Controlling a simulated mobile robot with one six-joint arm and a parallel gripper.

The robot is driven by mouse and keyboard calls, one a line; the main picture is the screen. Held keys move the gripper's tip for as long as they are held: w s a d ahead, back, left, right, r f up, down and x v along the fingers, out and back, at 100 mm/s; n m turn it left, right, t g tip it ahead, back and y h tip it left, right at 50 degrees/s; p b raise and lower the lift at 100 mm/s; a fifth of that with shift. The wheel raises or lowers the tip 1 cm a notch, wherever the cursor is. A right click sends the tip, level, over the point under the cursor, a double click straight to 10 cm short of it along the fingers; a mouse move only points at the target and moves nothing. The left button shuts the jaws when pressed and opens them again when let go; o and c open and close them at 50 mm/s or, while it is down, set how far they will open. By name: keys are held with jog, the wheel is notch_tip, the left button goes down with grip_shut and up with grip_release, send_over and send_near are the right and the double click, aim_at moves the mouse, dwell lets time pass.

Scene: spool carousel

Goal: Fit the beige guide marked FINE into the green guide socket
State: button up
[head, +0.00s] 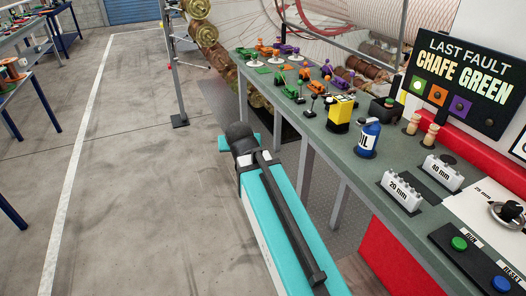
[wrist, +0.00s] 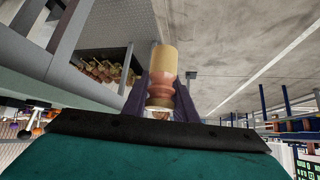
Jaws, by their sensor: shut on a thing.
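My gripper (wrist: 161,88) shows in the wrist view, its two dark fingers shut on a beige guide (wrist: 162,62). The guide is a turned, waisted piece with a pale end and an orange-brown middle; no FINE mark can be read on it. It is held over the floor, clear of the bench. In the head view my arm hides the gripper and the guide. Several green fittings (head: 291,93) stand on the bench's far part; I cannot tell which holds the green guide socket.
The grey-green bench (head: 340,170) runs along the right with a yellow-black block (head: 339,113), a blue oil can (head: 368,139) and white blocks (head: 401,191). A sign (head: 468,82) reads LAST FAULT CHAFE GREEN.

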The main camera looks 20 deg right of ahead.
jog(key=shift+w+a+r+n+y, duration=0.45)
jog(key=shift+w+a+n+y, duration=0.05)
jog(key=shift+w+a+n, duration=0.2)
jog(key=shift+w+a+r+n+y, duration=0.5)
jog(key=shift+w+a+n, duration=0.1)
jog(key=shift+w+a, duration=0.1)
jog(key=shift+w, duration=0.1)
